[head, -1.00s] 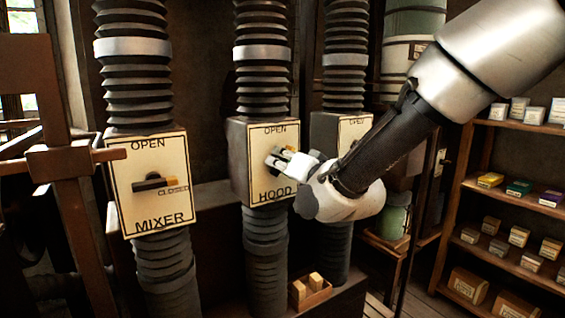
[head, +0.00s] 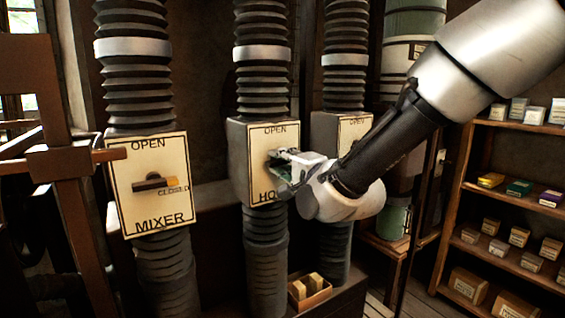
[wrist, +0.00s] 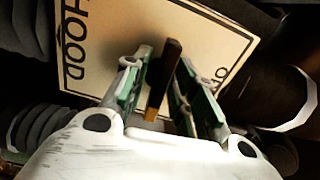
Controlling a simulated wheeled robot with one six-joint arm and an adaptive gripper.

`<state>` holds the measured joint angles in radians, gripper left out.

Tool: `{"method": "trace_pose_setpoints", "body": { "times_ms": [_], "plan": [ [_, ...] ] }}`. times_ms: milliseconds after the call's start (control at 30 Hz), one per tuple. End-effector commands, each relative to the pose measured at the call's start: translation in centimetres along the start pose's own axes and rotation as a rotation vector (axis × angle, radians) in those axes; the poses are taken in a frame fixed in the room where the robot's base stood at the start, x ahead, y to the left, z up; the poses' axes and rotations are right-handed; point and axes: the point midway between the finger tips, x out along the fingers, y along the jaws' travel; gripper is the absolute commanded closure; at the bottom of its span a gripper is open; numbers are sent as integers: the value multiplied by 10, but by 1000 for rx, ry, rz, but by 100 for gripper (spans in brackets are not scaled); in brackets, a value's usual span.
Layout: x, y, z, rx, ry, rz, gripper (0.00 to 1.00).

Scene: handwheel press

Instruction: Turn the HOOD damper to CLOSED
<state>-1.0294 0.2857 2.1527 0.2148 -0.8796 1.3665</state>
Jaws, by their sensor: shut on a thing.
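The HOOD damper is a cream plate (head: 247,137) on a grey box in the middle of the head view. In the wrist view the plate (wrist: 110,48) appears turned on its side, with HOOD at left and part of OPEN at right. Its handle (wrist: 165,80) is a dark bar with a yellow tip. The bar lies about level across the plate, tip toward the plate's right side. My gripper (wrist: 166,62) is shut on this handle, a finger on each side. In the head view my gripper (head: 281,160) hides the handle and the CLOSED mark.
The MIXER damper (head: 148,207) is at left, its handle level with yellow tip at CLOSED. Another damper box (head: 324,132) stands close at right, partly behind my arm. A small box of blocks (head: 309,292) sits below. Shelves (head: 510,205) are far right.

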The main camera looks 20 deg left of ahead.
Motion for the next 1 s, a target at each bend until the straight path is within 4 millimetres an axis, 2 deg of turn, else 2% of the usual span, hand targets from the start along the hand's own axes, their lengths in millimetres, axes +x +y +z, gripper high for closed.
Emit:
{"method": "trace_pose_setpoints", "body": {
  "times_ms": [300,733,767,1000],
  "plan": [
    [0,1,-1,76,2,3,97],
    [0,2,-1,82,1,4,97],
    [0,2,0,82,1,4,68],
    [0,1,0,81,1,2,68]
  ]
}}
